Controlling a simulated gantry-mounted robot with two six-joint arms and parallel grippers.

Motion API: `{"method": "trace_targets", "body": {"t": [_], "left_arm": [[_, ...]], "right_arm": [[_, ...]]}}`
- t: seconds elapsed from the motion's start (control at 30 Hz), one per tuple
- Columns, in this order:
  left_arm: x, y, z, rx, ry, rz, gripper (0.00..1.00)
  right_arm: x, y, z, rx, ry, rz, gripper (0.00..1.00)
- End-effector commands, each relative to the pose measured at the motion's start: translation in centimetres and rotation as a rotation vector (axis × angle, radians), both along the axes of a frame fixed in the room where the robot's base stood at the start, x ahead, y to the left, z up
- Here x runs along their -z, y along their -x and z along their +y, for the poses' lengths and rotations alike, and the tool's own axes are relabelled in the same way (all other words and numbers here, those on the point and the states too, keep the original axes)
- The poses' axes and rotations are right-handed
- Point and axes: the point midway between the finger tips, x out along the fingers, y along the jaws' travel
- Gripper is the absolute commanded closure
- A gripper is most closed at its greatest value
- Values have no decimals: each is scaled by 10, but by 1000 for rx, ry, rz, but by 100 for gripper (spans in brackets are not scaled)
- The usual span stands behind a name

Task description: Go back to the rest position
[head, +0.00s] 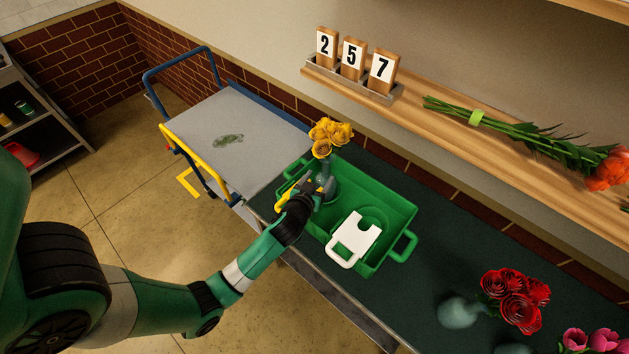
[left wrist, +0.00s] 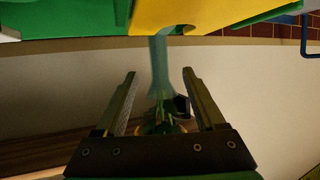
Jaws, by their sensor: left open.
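My left arm comes in from the left, and my left gripper (head: 318,190) is at the green crate (head: 398,204), beside a blue-green vase (head: 332,188). The vase stands in the crate's left part and holds yellow flowers (head: 330,135). In the left wrist view the open fingers (left wrist: 159,74) show on either side of the vase's neck (left wrist: 159,62), with gaps to both sides. Part of the vase is hidden behind the gripper in the head view. My right gripper is not in view.
A white cut-out plate (head: 353,240) lies in the crate's front part. A cart (head: 220,120) stands left of the crate. A shelf (head: 440,125) bears number blocks (head: 352,60) and a bouquet (head: 520,135).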

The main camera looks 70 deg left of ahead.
Motion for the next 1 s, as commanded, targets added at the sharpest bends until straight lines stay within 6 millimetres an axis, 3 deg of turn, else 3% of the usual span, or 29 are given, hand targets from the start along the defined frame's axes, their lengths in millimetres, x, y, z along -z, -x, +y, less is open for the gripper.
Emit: {"method": "trace_targets", "body": {"t": [0.1,0.23,0.77,0.87,1.0], "left_arm": [[-17,14,-16,2,-5,-8,29],[-24,26,-28,2,-7,-11,29],[-28,28,-30,0,-9,-16,29],[-30,38,-30,0,-10,-21,29],[-28,81,-30,0,-9,-16,29]], "right_arm": [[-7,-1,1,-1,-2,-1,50],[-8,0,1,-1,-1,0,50],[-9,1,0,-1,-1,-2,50],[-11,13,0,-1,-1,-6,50],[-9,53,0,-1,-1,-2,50]]}}
